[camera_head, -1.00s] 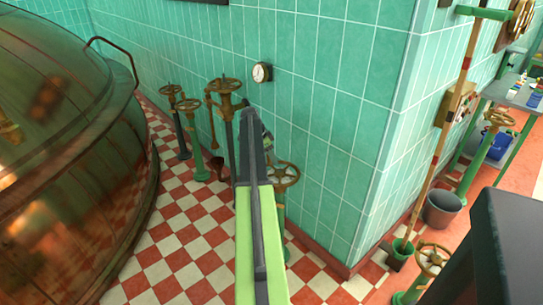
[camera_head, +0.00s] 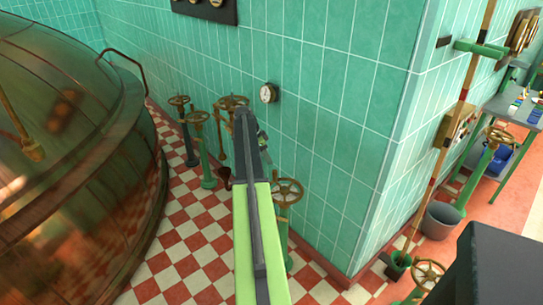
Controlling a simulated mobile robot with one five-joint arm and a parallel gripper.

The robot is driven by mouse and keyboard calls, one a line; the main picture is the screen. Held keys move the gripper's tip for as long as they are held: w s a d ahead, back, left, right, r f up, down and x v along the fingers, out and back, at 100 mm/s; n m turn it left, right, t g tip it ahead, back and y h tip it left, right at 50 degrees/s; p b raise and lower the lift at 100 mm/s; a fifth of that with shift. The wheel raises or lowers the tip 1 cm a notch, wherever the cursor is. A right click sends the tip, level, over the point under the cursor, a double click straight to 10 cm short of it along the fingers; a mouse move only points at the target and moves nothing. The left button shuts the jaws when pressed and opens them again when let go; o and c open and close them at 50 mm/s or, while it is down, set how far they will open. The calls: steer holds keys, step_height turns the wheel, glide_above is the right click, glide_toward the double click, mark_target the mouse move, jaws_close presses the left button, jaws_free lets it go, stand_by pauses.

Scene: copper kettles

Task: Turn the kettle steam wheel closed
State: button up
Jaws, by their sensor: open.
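Several brass handwheels on pipe stands are along the teal wall, and I cannot tell which is the kettle steam wheel. A group of them, a rear-left wheel (camera_head: 179,100), a wheel on a green post (camera_head: 197,117) and a taller wheel (camera_head: 229,102), stands beyond my arm. Another wheel (camera_head: 288,191) on a green post is just right of my arm. The big copper kettle (camera_head: 70,170) fills the left. My gripper (camera_head: 257,132), at the far end of my green and grey arm, is open and seen from behind. It partly hides the taller wheel's stand. Contact cannot be told.
A round gauge (camera_head: 268,93) is on the wall. The wall corner juts out right of my arm. Checkered floor (camera_head: 185,235) is clear beside the kettle.

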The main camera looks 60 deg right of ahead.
steer(key=p+v, duration=0.2)
steer(key=v, duration=0.2)
steer(key=shift+a+r+p, duration=0.1)
steer(key=shift+r+p, duration=0.2)
steer(key=shift+r, duration=0.05)
steer(key=shift+w, duration=0.15)
